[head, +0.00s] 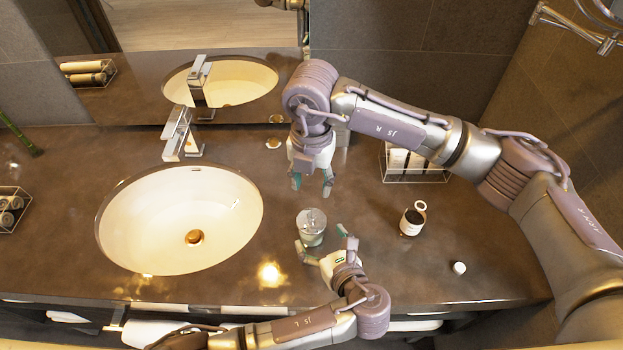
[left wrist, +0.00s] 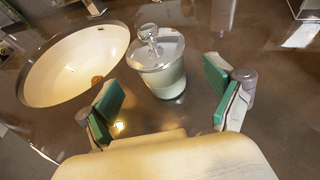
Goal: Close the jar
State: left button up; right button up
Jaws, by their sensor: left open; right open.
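The jar (head: 311,236) stands upright on the counter, right of the sink. It also shows in the left wrist view (left wrist: 168,82), with a clear lid (left wrist: 158,48) topped by a round knob. The lid appears to rest on the jar's mouth; whether it is fully seated I cannot tell. My left gripper (head: 325,246) is open at the jar's near side, and its green-padded fingers (left wrist: 162,92) point toward the jar, apart from it in the wrist view. My right gripper (head: 312,185) is open and empty, pointing down beyond the jar.
The sink (head: 150,215) with its faucet (head: 178,135) is on the left. A wire rack (head: 413,172) is at the back right.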

pick_arm(q)
jog(key=v, duration=0.6)
jog(key=shift+s, duration=0.3)
jog(key=shift+d, duration=0.1)
